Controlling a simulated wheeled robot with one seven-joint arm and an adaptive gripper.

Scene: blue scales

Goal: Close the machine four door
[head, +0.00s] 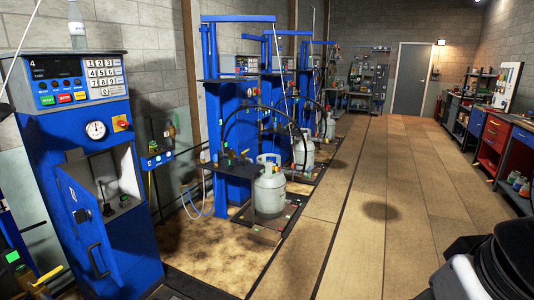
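Machine four is the blue cabinet (75,128) on the left, with a "4" on its display (56,68) and a keypad (103,72) beside it. Its blue door (89,232) stands open, swung out toward the lower left, with a black handle (97,261) near its lower part. The grey inside of the compartment (106,178) shows, with a small dark fitting in it. A black and white part of my arm is at the lower right, well apart from the door. My gripper's fingers are not in view.
A bottle (76,25) stands on top of machine four. Blue scale stands (232,110) with grey gas cylinders (269,190) line the wall beyond. Yellow-handled valves (48,275) are at the lower left. The middle floor (390,220) is clear. Red and blue workbenches (493,140) line the right.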

